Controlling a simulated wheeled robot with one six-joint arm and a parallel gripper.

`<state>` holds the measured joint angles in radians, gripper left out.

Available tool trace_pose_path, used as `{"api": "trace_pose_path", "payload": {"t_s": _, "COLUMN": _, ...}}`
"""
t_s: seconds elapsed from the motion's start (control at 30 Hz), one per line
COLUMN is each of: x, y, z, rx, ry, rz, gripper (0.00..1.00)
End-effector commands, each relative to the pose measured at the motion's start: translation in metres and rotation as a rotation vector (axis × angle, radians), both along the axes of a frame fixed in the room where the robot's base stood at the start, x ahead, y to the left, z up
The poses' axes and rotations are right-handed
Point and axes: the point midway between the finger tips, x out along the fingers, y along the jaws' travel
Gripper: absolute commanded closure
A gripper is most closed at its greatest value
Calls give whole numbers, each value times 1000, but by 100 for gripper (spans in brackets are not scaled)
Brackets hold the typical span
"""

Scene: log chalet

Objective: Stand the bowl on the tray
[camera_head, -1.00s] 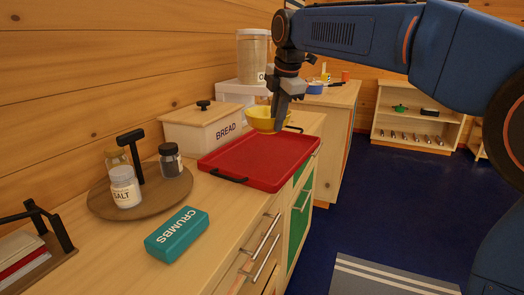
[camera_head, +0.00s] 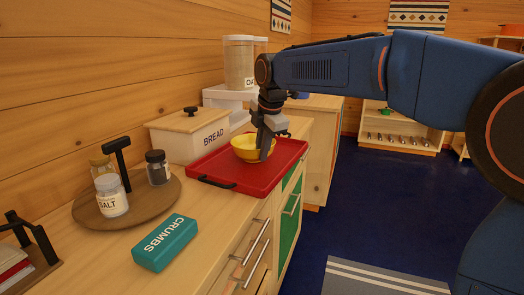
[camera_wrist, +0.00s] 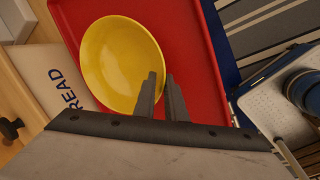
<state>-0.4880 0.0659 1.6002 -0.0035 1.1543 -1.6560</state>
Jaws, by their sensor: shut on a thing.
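The yellow bowl (camera_head: 246,148) is upright at the far part of the red tray (camera_head: 232,185), within its rim. The bowl also shows in the wrist view (camera_wrist: 115,60), over the red tray surface (camera_wrist: 190,40). My gripper (camera_head: 265,152) is at the bowl's right side. In the wrist view my gripper (camera_wrist: 162,95) has its fingers at the bowl's rim and is shut on it. I cannot tell whether the bowl's base touches the tray or is slightly above it.
A bread box (camera_head: 190,135) stands just left of the tray. A round board (camera_head: 125,205) with jars and a teal crumbs box (camera_head: 165,243) are nearer on the counter. A white box with canisters (camera_head: 238,62) stands behind. The tray's near part is clear.

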Motion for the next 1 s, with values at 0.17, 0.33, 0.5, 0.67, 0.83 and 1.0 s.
{"api": "trace_pose_path", "payload": {"t_s": 0.17, "x": 0, "y": 0, "z": -2, "rx": 0, "ry": 0, "rz": 0, "gripper": 75}}
{"api": "trace_pose_path", "payload": {"t_s": 0.33, "x": 0, "y": 0, "z": -2, "rx": 0, "ry": 0, "rz": 0, "gripper": 71}}
{"api": "trace_pose_path", "payload": {"t_s": 0.5, "x": 0, "y": 0, "z": -1, "rx": 0, "ry": 0, "rz": 0, "gripper": 71}}
{"api": "trace_pose_path", "payload": {"t_s": 0.67, "x": -3, "y": -1, "z": 11, "rx": 1, "ry": -1, "rz": 0, "gripper": 71}}
{"api": "trace_pose_path", "payload": {"t_s": 0.83, "x": -11, "y": -6, "z": 40, "rx": 2, "ry": -3, "rz": 0, "gripper": 71}}
{"api": "trace_pose_path", "payload": {"t_s": 1.0, "x": -20, "y": -10, "z": 71, "rx": 2, "ry": -3, "rz": 0, "gripper": 71}}
